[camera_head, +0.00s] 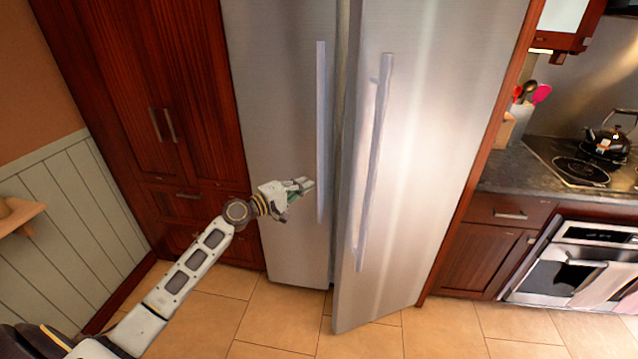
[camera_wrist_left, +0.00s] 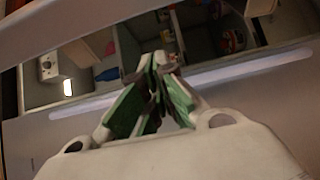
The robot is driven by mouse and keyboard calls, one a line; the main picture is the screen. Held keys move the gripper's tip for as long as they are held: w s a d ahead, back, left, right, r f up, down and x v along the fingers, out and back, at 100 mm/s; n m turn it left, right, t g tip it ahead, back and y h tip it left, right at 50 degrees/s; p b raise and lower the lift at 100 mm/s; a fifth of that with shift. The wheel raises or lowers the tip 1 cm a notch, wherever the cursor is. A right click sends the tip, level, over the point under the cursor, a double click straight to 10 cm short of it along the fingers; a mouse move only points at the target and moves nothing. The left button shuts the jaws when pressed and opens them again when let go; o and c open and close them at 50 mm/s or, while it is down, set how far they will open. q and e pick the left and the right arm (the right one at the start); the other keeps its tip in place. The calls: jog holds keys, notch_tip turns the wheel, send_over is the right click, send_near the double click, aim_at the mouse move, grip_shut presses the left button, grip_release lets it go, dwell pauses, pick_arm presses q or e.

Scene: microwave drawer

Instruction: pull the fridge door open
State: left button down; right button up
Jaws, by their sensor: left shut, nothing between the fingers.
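The steel fridge has two tall doors. The right door (camera_head: 430,150) stands ajar, its lower edge swung out over the floor, with its long handle (camera_head: 374,165) bare. The left door (camera_head: 275,100) looks closed, with its handle (camera_head: 321,110) upright near the middle gap. My left gripper (camera_head: 308,184) is beside the lower part of that handle, shut and empty; whether it touches cannot be told. In the left wrist view the green-padded fingers (camera_wrist_left: 158,62) meet in front of a pale bar (camera_wrist_left: 235,68) and an opening with shelves (camera_wrist_left: 105,62). My right gripper is not in view.
Dark wood cabinets (camera_head: 150,100) stand left of the fridge. A counter with a stove (camera_head: 585,165), a kettle (camera_head: 605,145) and an oven (camera_head: 575,265) is at right. The tiled floor (camera_head: 375,342) before the fridge is clear. A small wooden shelf (camera_head: 18,218) is on the left wall.

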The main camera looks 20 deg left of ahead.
pick_arm(q)
jog(key=shift+w, duration=0.15)
jog(key=w+d+p, duration=0.3)
jog(key=w+d, duration=0.2)
jog(key=d, duration=0.2)
jog(key=shift+w+d+p, duration=0.15)
jog(key=shift+w+p, duration=0.1)
jog(key=shift+p, duration=0.15)
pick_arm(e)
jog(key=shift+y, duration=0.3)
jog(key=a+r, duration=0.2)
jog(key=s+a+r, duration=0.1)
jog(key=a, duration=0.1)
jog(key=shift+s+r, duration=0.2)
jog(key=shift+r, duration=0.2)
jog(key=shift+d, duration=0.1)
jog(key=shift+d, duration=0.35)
pick_arm(q)
jog(key=shift+s+d, duration=0.1)
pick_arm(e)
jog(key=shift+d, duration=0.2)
